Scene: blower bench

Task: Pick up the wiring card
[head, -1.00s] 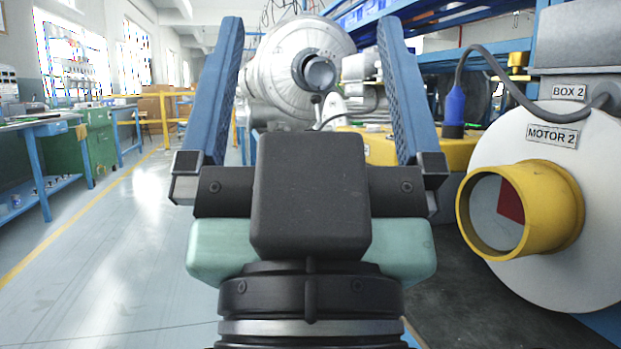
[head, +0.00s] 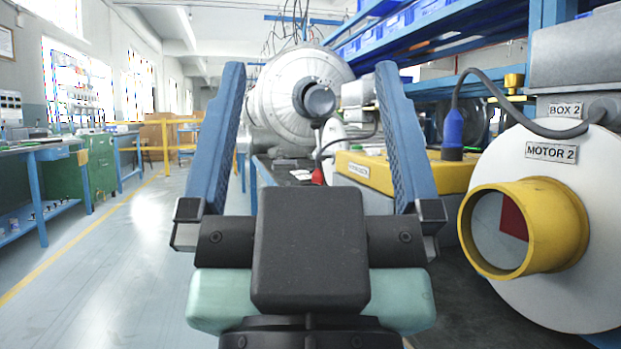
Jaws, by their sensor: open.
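My gripper (head: 310,68) is in the middle of the head view, its two blue fingers wide apart with nothing between them. Between the fingers, beyond them, a dark bench top shows small pale flat pieces (head: 300,174). One may be the wiring card, but they are too small to tell. The gripper's dark body hides the nearer part of the bench.
A silver blower (head: 300,85) stands behind the fingers. A yellow-topped box (head: 365,170), a red plug (head: 318,177) and a blue plug (head: 453,128) are to its right. The white MOTOR 2 housing (head: 540,285) with a yellow pipe stands close right. Floor at left is clear.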

